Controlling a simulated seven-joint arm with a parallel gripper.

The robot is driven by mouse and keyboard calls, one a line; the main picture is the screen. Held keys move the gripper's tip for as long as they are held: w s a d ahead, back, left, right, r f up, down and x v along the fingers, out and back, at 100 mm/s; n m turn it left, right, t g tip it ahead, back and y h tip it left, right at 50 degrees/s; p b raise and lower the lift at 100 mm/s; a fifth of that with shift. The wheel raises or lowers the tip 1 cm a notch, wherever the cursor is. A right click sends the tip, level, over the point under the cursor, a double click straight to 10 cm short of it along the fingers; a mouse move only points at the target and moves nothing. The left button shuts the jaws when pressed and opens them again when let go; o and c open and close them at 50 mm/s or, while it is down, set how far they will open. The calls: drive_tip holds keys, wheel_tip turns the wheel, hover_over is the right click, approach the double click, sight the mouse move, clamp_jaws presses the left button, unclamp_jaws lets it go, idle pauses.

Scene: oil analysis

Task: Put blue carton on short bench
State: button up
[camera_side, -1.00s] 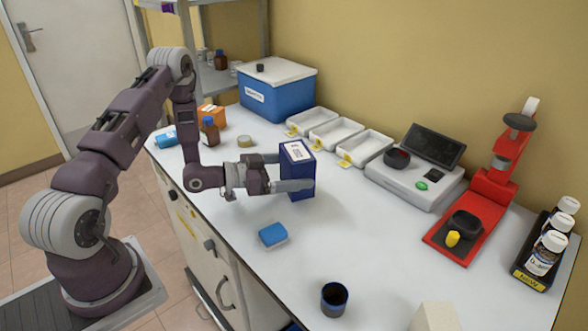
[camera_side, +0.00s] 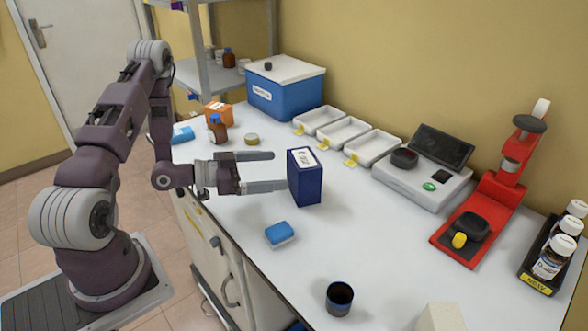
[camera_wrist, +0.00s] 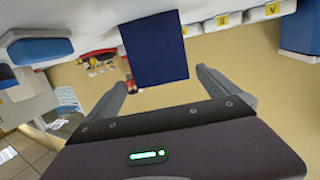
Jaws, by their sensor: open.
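The blue carton (camera_side: 306,180), a dark blue box with a white label on top, stands upright on the white bench (camera_side: 340,230) in the side view. It also shows in the wrist view (camera_wrist: 154,50), beyond the fingertips. My gripper (camera_side: 280,171) is open and empty, to the left of the carton, with its fingers pointing at it. In the wrist view my gripper (camera_wrist: 162,80) has its two fingers spread wide, with the carton ahead of the gap between them.
A light blue block (camera_side: 280,234) and a dark cup (camera_side: 339,298) stand nearer the front edge. White trays (camera_side: 343,132), a scale (camera_side: 422,180) and a red stand (camera_side: 470,225) line the back. A brown bottle (camera_side: 217,130) and an orange box (camera_side: 217,112) are at the left.

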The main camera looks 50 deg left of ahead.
wheel_tip(320, 180, up, 12)
drive_tip(key=a+g+y, duration=0.3)
drive_tip(key=g+y, duration=0.2)
drive_tip(key=y, duration=0.4)
drive_tip(key=s+d+r+n+g+h, duration=0.1)
drive_tip(key=s+d+r+n+g, duration=0.1)
drive_tip(key=s+d, duration=0.6)
drive_tip(key=s+d+r+n+g+h, duration=0.1)
drive_tip(key=s+d+r, duration=0.4)
drive_tip(key=s, duration=1)
drive_tip(key=d+n+g, duration=0.1)
drive_tip(key=d, duration=0.2)
drive_tip(key=shift+s+h, duration=0.2)
drive_tip(key=shift+h, duration=0.1)
